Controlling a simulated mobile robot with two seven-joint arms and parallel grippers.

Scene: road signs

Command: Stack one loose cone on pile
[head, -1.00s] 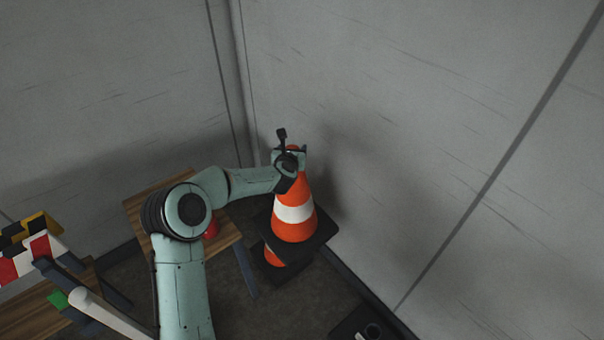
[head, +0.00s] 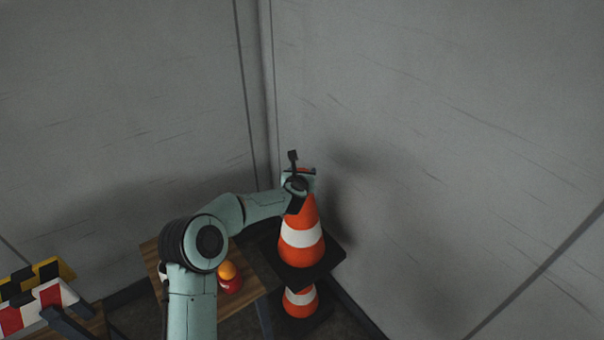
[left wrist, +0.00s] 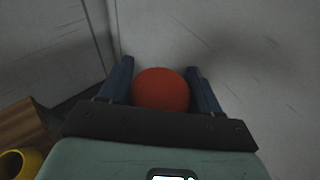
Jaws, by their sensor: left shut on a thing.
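My left gripper (head: 304,184) is shut on the top of an orange cone (head: 298,262) with a white band and a black square base. The cone hangs upright. Below it, partly hidden by its base, stands another orange and white cone (head: 300,309) on a dark base; whether more cones are nested there I cannot tell. In the left wrist view the held cone's rounded orange-red top (left wrist: 161,90) sits between the two dark fingers. My right gripper is not in view.
A wooden table (head: 258,283) stands left of the cones, with a red object (head: 231,286) and an orange one (head: 227,270) on it. Striped barriers (head: 40,300) are at the lower left. Grey walls meet in a corner close behind the cones.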

